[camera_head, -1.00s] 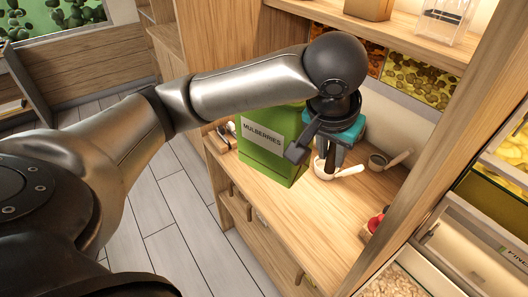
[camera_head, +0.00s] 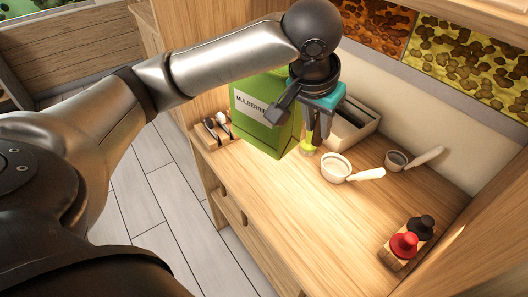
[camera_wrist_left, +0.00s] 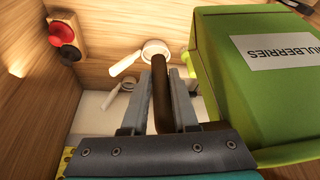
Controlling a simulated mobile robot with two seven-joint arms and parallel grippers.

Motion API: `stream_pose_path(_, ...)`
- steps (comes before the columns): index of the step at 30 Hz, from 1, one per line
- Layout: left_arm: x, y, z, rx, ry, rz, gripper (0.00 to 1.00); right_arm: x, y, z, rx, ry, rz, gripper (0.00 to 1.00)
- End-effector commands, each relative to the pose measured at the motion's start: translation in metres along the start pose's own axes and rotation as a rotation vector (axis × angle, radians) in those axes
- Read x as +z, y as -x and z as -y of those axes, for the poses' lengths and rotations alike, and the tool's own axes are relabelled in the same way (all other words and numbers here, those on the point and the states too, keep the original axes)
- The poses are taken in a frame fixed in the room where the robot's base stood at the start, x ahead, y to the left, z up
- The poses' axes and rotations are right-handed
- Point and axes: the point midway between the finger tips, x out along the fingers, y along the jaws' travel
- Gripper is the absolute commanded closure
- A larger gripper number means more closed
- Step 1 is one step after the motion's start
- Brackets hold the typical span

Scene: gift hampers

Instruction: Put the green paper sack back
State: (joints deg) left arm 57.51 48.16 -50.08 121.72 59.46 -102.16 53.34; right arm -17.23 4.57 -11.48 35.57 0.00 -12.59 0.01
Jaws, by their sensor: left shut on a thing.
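The green paper sack (camera_head: 285,135), with a white label reading "MULBERRIES", is beside my left gripper (camera_head: 313,138) over the wooden counter. In the left wrist view the sack (camera_wrist_left: 225,80) fills the right side, close to the camera. My left gripper (camera_wrist_left: 162,78) has its fingers closed around a brown strip that runs toward the sack and looks like its handle. The arm and wrist hide part of the sack's top. I cannot tell whether its base touches the counter (camera_head: 300,215). My right gripper is not in view.
A white scoop (camera_head: 336,168) and a grey scoop (camera_head: 397,160) lie on the counter. A block with red and black knobs (camera_head: 395,258) stands front right. An open box (camera_head: 350,125) is behind the gripper, and a utensil holder (camera_head: 207,138) is at left. The middle front is clear.

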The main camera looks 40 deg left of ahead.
Motion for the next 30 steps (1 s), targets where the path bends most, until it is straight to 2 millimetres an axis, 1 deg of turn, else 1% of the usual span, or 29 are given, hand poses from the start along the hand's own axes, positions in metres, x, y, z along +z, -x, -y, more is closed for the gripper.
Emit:
stream_pose_path(1, -0.008, 0.003, 0.010, 0.007, -0.017, 0.002, 1.00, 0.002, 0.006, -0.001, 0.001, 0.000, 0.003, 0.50)
stream_pose_path(6, -0.028, 0.006, 0.035, 0.055, -0.106, 0.001, 1.00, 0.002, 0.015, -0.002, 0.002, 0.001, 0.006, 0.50)
stream_pose_path(9, -0.037, 0.008, 0.050, 0.079, -0.152, -0.007, 1.00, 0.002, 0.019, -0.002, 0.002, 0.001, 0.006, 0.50)
stream_pose_path(13, -0.046, 0.010, 0.063, 0.100, -0.194, -0.022, 1.00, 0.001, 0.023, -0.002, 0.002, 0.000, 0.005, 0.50)
stream_pose_path(18, -0.051, 0.011, 0.070, 0.112, -0.220, -0.032, 1.00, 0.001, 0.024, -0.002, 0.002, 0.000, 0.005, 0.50)
stream_pose_path(27, -0.051, 0.010, 0.070, 0.113, -0.223, -0.034, 1.00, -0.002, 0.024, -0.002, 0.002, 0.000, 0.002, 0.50)
stream_pose_path(30, -0.049, 0.006, 0.070, 0.113, -0.223, -0.033, 1.00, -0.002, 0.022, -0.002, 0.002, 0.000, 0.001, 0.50)
